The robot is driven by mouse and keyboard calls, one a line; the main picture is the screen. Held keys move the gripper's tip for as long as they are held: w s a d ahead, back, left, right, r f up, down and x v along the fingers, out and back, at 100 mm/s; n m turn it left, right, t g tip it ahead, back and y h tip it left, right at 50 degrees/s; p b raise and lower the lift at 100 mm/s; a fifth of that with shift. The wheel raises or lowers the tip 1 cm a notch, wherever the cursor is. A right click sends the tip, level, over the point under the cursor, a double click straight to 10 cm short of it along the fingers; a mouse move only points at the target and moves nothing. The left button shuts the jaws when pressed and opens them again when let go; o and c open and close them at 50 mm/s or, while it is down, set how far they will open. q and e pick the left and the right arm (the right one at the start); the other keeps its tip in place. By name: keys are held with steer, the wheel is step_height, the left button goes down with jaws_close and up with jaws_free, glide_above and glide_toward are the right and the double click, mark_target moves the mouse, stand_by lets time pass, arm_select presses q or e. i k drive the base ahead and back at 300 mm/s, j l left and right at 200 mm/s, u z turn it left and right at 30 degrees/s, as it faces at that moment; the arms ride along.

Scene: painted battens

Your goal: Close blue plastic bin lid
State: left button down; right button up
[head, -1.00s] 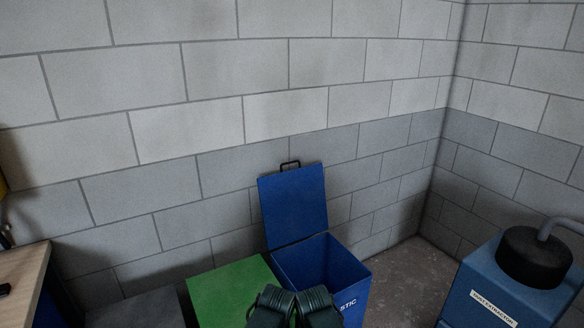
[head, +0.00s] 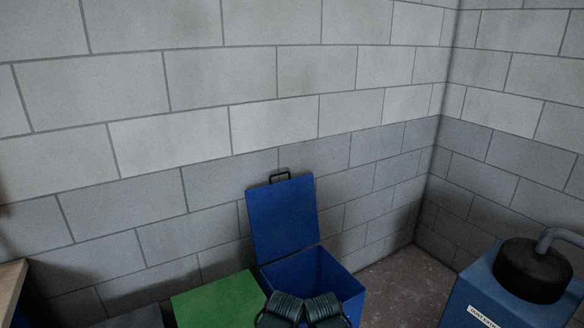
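The blue plastic bin (head: 325,269) stands against the block wall at the lower centre. Its lid (head: 282,218) is open, tilted up and back against the wall, hinged along the bin's back edge. A dark wire handle (head: 279,177) is at the lid's top edge. Two dark ribbed parts at the bottom edge appear to be my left gripper (head: 285,309) and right gripper (head: 324,310), side by side. They cover part of the bin's front. Their fingertips cannot be made out, and nothing held is visible. Neither is at the raised lid.
A green bin top (head: 217,299) is directly left of the blue bin. A blue machine (head: 463,302) with a black round cap (head: 533,270) and grey hose stands at the right. Bare floor (head: 393,286) lies between. A wooden bench corner (head: 12,285) shows at far left.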

mark_target(283, 221)
steer(key=i+l+z, duration=0.25)
steer(key=i, duration=0.3)
steer(key=i+l+z, duration=0.1)
steer(key=i+z, duration=0.2)
steer(key=i, duration=0.25)
